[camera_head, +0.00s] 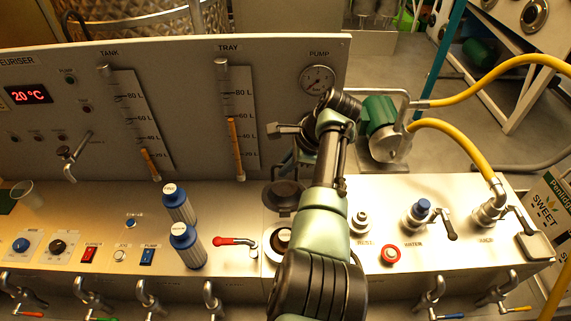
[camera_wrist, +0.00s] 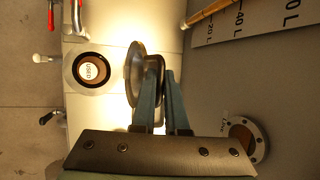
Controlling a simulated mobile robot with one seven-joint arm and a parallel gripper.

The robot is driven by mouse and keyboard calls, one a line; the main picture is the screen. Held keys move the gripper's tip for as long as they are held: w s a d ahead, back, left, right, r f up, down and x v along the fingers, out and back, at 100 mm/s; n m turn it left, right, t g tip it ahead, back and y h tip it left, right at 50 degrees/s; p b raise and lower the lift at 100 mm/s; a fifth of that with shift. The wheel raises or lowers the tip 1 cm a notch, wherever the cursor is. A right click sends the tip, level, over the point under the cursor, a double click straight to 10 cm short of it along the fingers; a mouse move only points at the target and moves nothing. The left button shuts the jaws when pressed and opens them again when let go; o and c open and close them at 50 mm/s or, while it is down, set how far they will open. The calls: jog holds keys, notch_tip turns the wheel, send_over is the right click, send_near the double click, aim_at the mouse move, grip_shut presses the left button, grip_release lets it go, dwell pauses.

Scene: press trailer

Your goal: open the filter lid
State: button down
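The filter lid (camera_head: 284,196) is a dark round disc standing raised behind the filter opening on the panel top. In the wrist view the lid (camera_wrist: 134,75) shows nearly edge-on, tilted up and away from the opening. The round filter opening (camera_wrist: 90,70) is uncovered, with a white cap marked "USED" inside. The opening's ring (camera_head: 276,242) is partly hidden by my arm in the head view. My gripper (camera_wrist: 164,72) has its two fingers close together, right beside the lid. Whether they touch it, or hold anything, is unclear.
Two blue-capped cylinders (camera_head: 187,245) and a red-handled valve (camera_head: 235,241) stand left of the opening. A back panel with gauges (camera_head: 238,120) rises behind. A green pump (camera_head: 379,115) stands right of my arm. A red button (camera_head: 390,254) and hose fittings lie to the right.

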jog(key=c, duration=0.9)
grip_release()
jog(key=shift+c, duration=0.2)
jog(key=shift+r, duration=0.1)
jog(key=b+v, duration=0.3)
jog(key=v, duration=0.9)
jog(key=shift+s+d+r, duration=0.2)
jog(key=shift+r, duration=0.1)
